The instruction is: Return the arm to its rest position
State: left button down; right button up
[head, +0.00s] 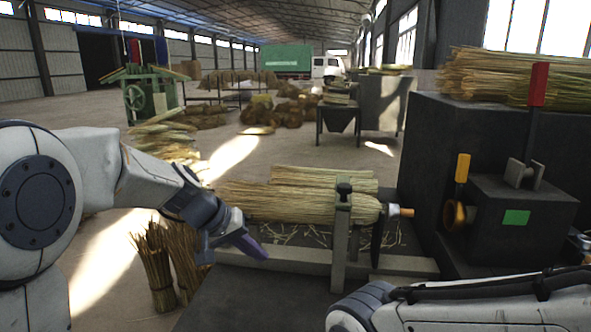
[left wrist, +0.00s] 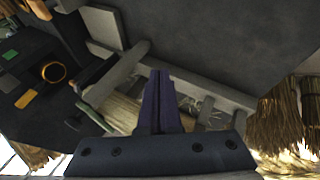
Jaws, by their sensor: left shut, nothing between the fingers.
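My left arm (head: 140,172) reaches in from the left in the head view. My left gripper (head: 252,248) is shut with nothing in it, its purple fingers at the near left of the winding bench. In the left wrist view the closed fingers (left wrist: 158,95) show at the middle, with the bench frame and straw behind them. A broom straw bundle (head: 300,202) lies on the bench, right of the gripper and apart from it. Part of my right arm (head: 450,305) shows at the lower right; its gripper is not in view.
A dark machine box (head: 525,215) with a red-handled lever (head: 538,85) and a yellow-handled lever (head: 462,168) stands at the right. Upright straw bundles (head: 155,265) stand on the floor below my left arm. A metal clamp post (head: 342,235) rises beside the straw.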

pick_arm(q)
jog(key=s+a+f+g+y, duration=0.1)
jog(key=s+a+f+y, duration=0.2)
jog(key=s+a+f, duration=0.35)
jog(key=s+a+f+y, duration=0.3)
jog(key=s+a+f, duration=0.1)
jog(key=s+f, duration=0.5)
jog(key=s+d+f+m+g+h+b, duration=0.1)
jog(key=s+d+f+m+g+b, duration=0.2)
jog(key=s+d+f+m+b, duration=0.9)
notch_tip(320, 180, up, 39)
jog(key=s+d+n+p, duration=0.2)
jog(key=n+p, duration=0.2)
jog(key=p, duration=2.7)
jog(key=shift+s, duration=0.1)
